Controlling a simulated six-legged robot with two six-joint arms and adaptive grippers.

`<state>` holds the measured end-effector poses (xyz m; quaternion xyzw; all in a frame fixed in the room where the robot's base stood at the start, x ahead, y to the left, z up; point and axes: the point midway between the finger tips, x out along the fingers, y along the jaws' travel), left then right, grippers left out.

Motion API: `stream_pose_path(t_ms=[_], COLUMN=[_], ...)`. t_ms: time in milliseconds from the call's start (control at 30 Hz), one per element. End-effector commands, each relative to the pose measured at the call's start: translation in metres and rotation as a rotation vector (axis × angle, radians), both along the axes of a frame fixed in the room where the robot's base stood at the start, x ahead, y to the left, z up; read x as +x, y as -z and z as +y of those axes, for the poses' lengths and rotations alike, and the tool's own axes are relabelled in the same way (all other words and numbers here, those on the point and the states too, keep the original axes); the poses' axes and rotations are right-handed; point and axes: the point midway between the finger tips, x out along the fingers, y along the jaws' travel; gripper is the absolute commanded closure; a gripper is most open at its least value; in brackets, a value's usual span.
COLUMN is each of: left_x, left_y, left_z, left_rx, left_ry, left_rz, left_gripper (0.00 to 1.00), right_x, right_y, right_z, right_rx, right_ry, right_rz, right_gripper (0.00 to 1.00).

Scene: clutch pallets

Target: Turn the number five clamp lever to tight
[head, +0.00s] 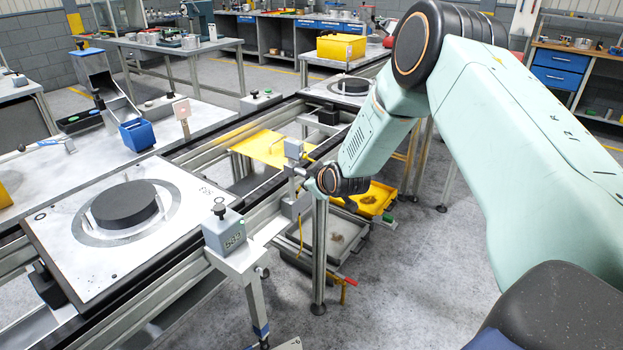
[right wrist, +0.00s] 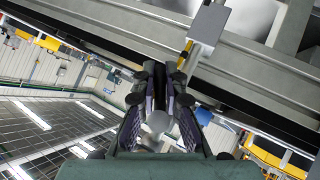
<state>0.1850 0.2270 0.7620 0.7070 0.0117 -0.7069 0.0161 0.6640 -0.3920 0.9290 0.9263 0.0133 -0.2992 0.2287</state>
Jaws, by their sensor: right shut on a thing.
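My right arm reaches in from the right in the head view. Its gripper (head: 308,172) is at the conveyor's near rail, beside a small grey clamp block (head: 293,148). In the right wrist view the gripper (right wrist: 160,112) has its fingers closed around a round grey knob (right wrist: 160,123), which I take for the lever's end. A grey block with a yellow strip (right wrist: 208,24) shows beyond the fingers. I cannot read a number five, and the lever's angle is mostly hidden. My left gripper is not in view.
A pallet (head: 60,222) with a black disc (head: 124,204) sits on the conveyor at left. A grey button box (head: 225,234) stands in front of it. A yellow tray (head: 375,198) is below the arm. The floor at right is clear.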

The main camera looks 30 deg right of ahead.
Motion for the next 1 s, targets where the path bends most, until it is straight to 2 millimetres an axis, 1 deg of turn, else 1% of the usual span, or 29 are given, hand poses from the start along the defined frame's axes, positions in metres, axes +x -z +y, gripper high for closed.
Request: stream_pose_path(t_ms=[33,133,400,567,1000], left_x=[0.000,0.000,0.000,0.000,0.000], left_y=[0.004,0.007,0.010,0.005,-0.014], left_z=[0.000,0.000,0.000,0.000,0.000], left_rx=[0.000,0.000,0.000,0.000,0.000], left_ry=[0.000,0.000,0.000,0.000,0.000], left_rz=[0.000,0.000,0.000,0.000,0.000], left_gripper=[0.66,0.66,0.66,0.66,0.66], right_x=[0.002,0.001,-0.001,-0.002,-0.003], right_y=[-0.001,0.000,0.000,0.000,-0.001], right_z=[0.000,0.002,0.006,0.008,0.012], right_rx=[0.025,0.074,0.185,0.248,0.375], right_ry=[0.000,-0.001,-0.001,-0.001,-0.002], right_rz=[0.002,0.023,0.071,0.096,0.149], right_gripper=[1.00,1.00,1.00,1.00,1.00])
